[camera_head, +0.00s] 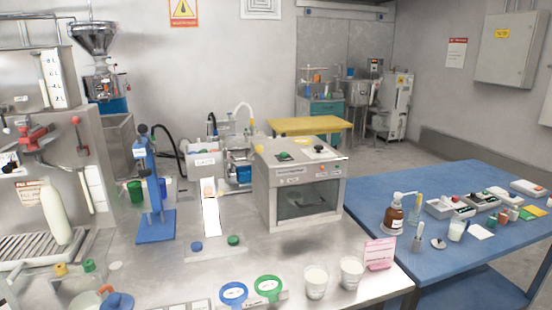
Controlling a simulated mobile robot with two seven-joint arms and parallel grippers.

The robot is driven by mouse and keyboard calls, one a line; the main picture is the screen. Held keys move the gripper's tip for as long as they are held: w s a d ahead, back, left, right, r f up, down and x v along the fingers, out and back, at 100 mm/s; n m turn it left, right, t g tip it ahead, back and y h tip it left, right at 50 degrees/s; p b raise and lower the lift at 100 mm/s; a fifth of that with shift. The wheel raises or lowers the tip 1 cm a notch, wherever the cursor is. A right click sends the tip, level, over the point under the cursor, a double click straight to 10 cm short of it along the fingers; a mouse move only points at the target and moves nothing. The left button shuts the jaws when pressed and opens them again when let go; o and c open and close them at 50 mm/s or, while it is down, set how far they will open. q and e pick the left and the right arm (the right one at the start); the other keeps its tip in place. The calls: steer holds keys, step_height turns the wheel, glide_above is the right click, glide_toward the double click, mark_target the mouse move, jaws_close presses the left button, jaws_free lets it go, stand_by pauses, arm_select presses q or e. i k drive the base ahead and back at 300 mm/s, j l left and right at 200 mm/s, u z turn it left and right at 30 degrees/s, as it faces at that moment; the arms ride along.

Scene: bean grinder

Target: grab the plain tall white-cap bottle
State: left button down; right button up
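A plain tall off-white bottle (56,214) stands on the slatted metal tray (22,249) at the left, in front of the steel machine. It narrows toward the top, and I cannot make out a separate cap. A brown bottle (393,219) with a white pump top stands on the blue table at the right. A tall white item (210,214) with an orange top stands near the middle of the steel table; I cannot tell if it is a bottle. Neither of my grippers is in view.
A steel box with a window (298,190) stands on the steel table (330,240). A blue stand (155,228) is left of it. Blue and green rings (233,292), two white cups (316,282) and a pink card (379,253) are at the front. Small devices (450,206) lie on the blue table (375,185).

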mark_target(50, 198)
steer(key=u, duration=1.4)
steer(key=i+j, duration=0.15)
steer(key=j+z, duration=0.2)
steer(key=z, duration=0.25)
steer(key=i+j+z, duration=0.1)
steer(key=j+z, duration=0.2)
steer(key=z, duration=0.15)
